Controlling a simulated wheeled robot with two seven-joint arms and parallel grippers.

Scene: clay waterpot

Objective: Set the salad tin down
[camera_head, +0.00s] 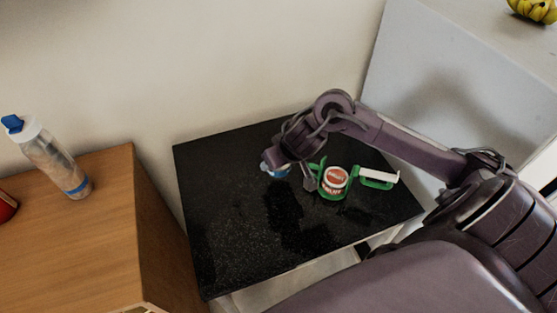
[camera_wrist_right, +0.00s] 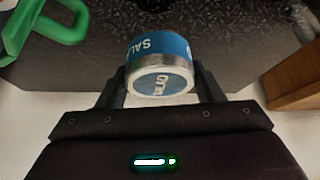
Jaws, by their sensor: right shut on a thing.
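The salad tin (camera_wrist_right: 160,62) is a short blue can with a silver rim and white lettering, held between the fingers of my right gripper (camera_wrist_right: 160,88) in the wrist view. In the head view only a small blue and silver part of the tin (camera_head: 272,170) shows under my right gripper (camera_head: 290,176), near the back of the black tabletop (camera_head: 235,240). My right gripper is shut on the tin. I cannot tell whether the tin touches the tabletop. My left gripper is in neither view.
A clear bottle with a blue cap (camera_head: 50,158) stands on the wooden cabinet (camera_head: 75,245) at left. The tabletop's left and front are clear.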

